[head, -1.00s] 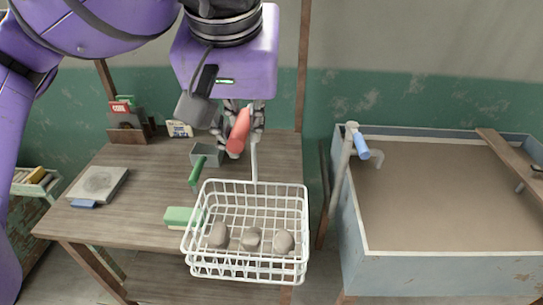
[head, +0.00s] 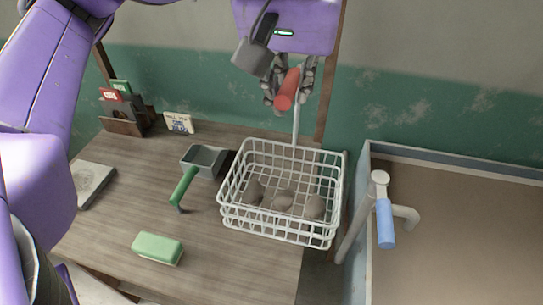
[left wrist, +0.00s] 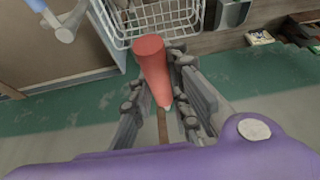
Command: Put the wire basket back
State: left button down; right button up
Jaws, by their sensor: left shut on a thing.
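The white wire basket (head: 282,233) hangs from a pale upright rod topped by a red grip (head: 287,92). Several grey lumps lie in it. My left gripper (head: 288,98) is shut on the red grip, above the basket's back side. In the head view the basket overlaps the right part of the wooden table; whether its bottom touches the tabletop I cannot tell. In the left wrist view the red grip (left wrist: 151,65) is between the fingers, with the basket rim (left wrist: 160,36) beyond. My right gripper is not in view.
A green block (head: 157,248) sits at the table front. A rack (head: 121,122) and a card (head: 179,123) stand at the back. A basin with a blue-handled tap (head: 385,222) is on the right.

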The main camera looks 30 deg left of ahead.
pick_arm(q)
jog(key=w+a+f+b, duration=0.1)
jog(key=w+a+f, duration=0.8)
jog(key=f, duration=0.3)
jog(key=shift+a+f+b, duration=0.35)
jog(key=shift+a, duration=0.1)
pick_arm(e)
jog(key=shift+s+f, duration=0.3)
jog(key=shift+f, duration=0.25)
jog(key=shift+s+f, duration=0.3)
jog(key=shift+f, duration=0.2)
pick_arm(q)
jog(key=shift+f, duration=0.15)
jog(key=c, duration=2.1)
grip_release()
jog(key=shift+s, duration=0.1)
jog(key=o, duration=0.4)
jog(key=shift+o, duration=0.2)
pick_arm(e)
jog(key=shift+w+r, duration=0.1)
